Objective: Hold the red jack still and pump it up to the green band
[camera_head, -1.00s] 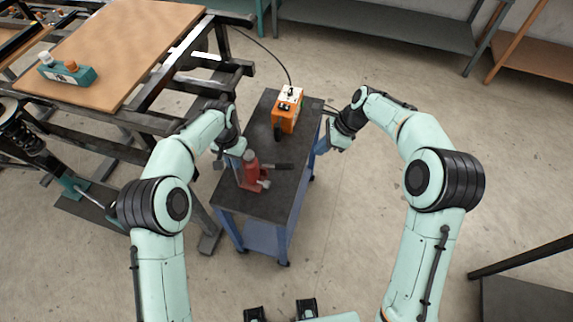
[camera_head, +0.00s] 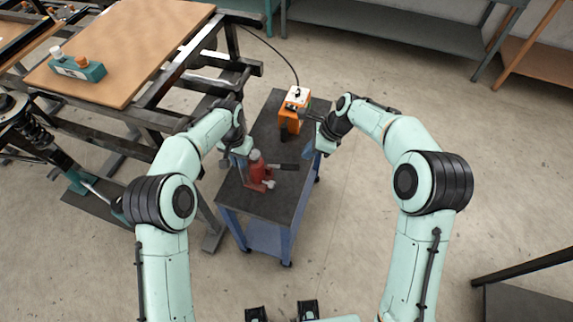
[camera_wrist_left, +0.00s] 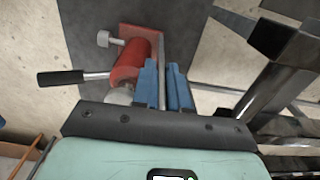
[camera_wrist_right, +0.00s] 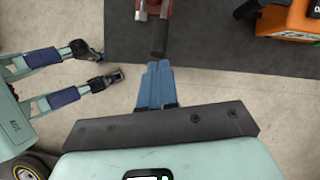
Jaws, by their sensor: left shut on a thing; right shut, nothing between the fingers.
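The red jack (camera_head: 257,170) stands on the dark top of a small blue cart, with its black-gripped handle (camera_head: 285,166) pointing right. The left wrist view shows its red body (camera_wrist_left: 133,62) and the handle (camera_wrist_left: 62,77). My right gripper (camera_wrist_right: 158,68) is shut and empty, just short of the handle's black end (camera_wrist_right: 159,40) in the right wrist view. I cannot make out a green band.
An orange-and-white device (camera_head: 290,122) with a cable sits at the back of the cart top (camera_head: 287,188). A workbench (camera_head: 145,45) with a teal block (camera_head: 78,69) stands at the left. A spring-damper (camera_head: 30,128) is at far left. Floor right of the cart is clear.

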